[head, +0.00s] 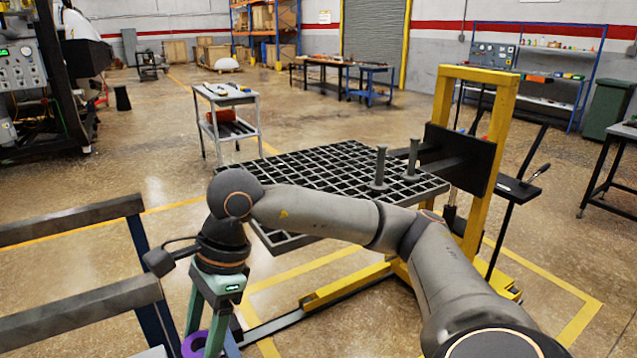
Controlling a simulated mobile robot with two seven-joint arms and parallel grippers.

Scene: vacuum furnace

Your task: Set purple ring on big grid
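The purple ring (193,345) shows at the bottom left of the head view, partly hidden by the fingers of my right gripper (208,335) and cut by the frame's lower edge. My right arm reaches across from the lower right, and its gripper points down at the ring. I cannot tell whether the fingers are closed on the ring or only beside it. The big grid (318,170) is a dark, flat lattice held by the yellow lift frame. Two grey posts (381,167) (413,158) stand on its right part. My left gripper is not in view.
Grey rails (75,310) on a dark blue frame are at the left, close to my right gripper. The yellow lift (478,150) stands right of the grid. A small cart (228,115) stands behind the grid. Open floor lies between the rails and the grid.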

